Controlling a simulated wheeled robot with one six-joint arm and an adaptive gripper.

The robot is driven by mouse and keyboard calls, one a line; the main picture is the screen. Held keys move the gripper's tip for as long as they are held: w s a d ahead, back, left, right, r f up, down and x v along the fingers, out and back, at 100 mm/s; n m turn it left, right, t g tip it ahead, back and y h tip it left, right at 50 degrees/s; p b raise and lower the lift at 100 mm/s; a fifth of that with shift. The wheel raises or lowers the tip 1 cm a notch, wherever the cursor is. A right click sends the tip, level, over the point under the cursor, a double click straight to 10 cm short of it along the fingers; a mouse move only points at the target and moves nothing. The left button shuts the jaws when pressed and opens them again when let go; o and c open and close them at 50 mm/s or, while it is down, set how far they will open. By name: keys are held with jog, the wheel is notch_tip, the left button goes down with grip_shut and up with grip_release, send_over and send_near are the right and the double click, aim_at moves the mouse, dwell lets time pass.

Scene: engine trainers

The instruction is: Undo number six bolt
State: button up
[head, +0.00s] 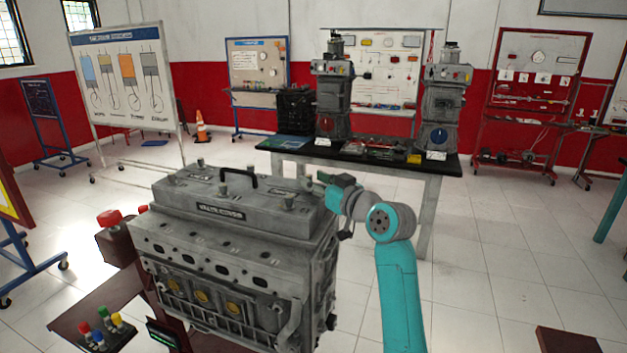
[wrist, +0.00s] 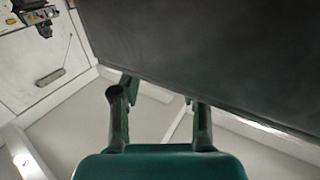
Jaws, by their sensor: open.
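The grey engine (head: 235,255) stands at the centre of the head view, with its valve cover (head: 240,205) on top. Several bolts stick up along the cover, among them one at the front right (head: 288,202) and one at the front middle (head: 223,189). No bolt numbers are legible, so I cannot tell which is number six. My gripper (head: 318,184) is at the cover's right end, its tips partly hidden. In the wrist view my gripper (wrist: 160,88) has two fingers apart with nothing between them. A dark flat surface (wrist: 215,50) fills the upper right there.
A black handle (head: 238,177) arches over the cover. A dark-topped bench (head: 385,158) with two machines stands behind the engine. A button box (head: 98,335) sits at the lower left. The tiled floor on the right (head: 490,260) is mostly clear.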

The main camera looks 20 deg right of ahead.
jog(key=shift+w+a, duration=0.2)
jog(key=shift+w, duration=0.2)
grip_shut()
jog(key=shift+d+n+y, duration=0.1)
jog(key=shift+n+y, duration=0.2)
jog(key=n+g+y, duration=0.2)
jog(key=y, duration=0.1)
jog(key=n+g+y, duration=0.2)
jog(key=shift+w+d, duration=0.3)
jog(key=shift+d, duration=0.05)
jog(key=n+g+y, duration=0.1)
jog(key=n+g, duration=0.1)
jog(key=n+g+y, duration=0.2)
jog(key=g, duration=0.1)
jog(key=n+g+y, duration=0.1)
jog(key=n+g, duration=0.1)
jog(key=g, duration=0.1)
jog(key=shift+w+d+y, duration=0.15)
jog(key=shift+w+y, duration=0.2)
jog(key=shift+y, duration=0.05)
jog(key=shift+n+g, duration=0.3)
jog(key=shift+g, duration=0.1)
